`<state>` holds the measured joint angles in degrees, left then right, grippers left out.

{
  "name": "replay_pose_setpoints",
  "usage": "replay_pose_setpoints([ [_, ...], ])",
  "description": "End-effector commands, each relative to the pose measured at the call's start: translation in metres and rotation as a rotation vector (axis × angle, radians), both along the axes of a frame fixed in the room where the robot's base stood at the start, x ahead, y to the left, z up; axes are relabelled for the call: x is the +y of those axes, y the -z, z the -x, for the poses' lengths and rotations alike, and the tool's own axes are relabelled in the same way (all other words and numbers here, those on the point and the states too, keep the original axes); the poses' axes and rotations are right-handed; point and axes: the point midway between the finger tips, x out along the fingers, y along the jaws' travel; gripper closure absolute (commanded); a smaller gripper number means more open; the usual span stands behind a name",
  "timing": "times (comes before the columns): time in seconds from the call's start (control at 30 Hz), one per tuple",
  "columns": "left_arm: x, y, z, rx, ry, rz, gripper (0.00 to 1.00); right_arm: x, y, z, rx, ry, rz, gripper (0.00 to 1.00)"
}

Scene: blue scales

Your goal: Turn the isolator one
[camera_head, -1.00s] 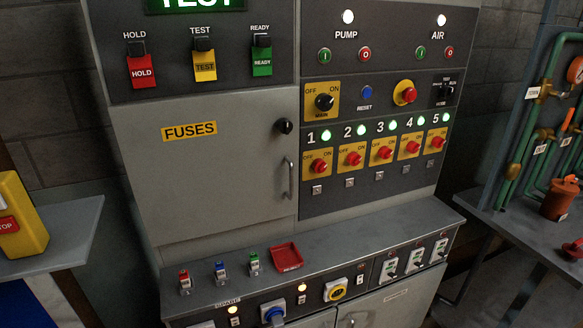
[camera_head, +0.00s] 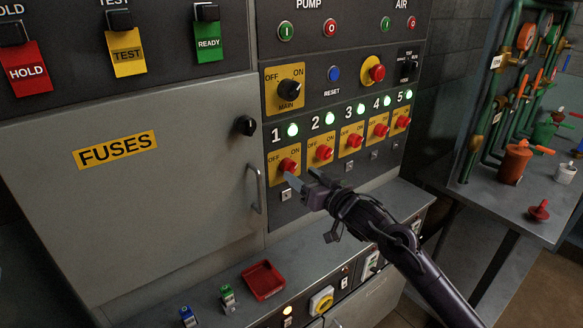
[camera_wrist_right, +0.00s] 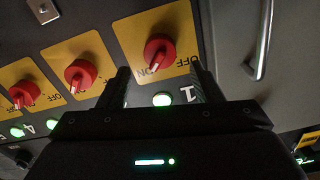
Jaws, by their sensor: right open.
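Isolator one is a red knob (camera_head: 288,165) on a yellow OFF/ON plate, leftmost in the numbered row, with a lit green lamp above it. In the right wrist view this knob (camera_wrist_right: 159,50) lies ahead, between the lines of the two fingers, and its pale mark points towards the ON side. My right gripper (camera_head: 300,181) is in front of the knob's lower right, open with nothing between its fingers. Its fingertips (camera_wrist_right: 160,70) also show in the right wrist view; I cannot tell whether they touch the knob. My left gripper is not in view.
More red isolator knobs (camera_head: 320,152) stand close to the right in the same row. A black main switch (camera_head: 289,90) is above. A door handle (camera_head: 255,188) sticks out at the left. A ledge with a red tray (camera_head: 263,280) lies below.

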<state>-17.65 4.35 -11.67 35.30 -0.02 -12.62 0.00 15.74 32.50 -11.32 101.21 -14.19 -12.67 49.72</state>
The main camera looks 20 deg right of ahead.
Motion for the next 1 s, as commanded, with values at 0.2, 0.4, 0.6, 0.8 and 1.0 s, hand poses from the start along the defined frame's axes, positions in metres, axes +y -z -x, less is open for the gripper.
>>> replay_pose_setpoints([
  [0.2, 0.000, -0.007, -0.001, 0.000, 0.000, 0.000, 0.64, 0.010, -0.002, -0.028, -0.001, 0.000, -0.001, 0.41],
  [0.4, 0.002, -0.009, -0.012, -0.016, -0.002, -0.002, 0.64, 0.013, 0.000, -0.035, 0.000, 0.000, 0.000, 0.41],
  [0.6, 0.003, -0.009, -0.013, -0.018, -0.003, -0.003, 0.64, 0.013, 0.000, -0.035, 0.000, 0.000, 0.001, 0.41],
  [0.8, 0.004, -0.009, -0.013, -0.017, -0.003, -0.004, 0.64, 0.013, 0.000, -0.035, 0.000, 0.000, 0.001, 0.67],
  [1.0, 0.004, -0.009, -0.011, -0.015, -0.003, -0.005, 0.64, 0.013, 0.000, -0.035, 0.000, 0.000, 0.001, 0.85],
])
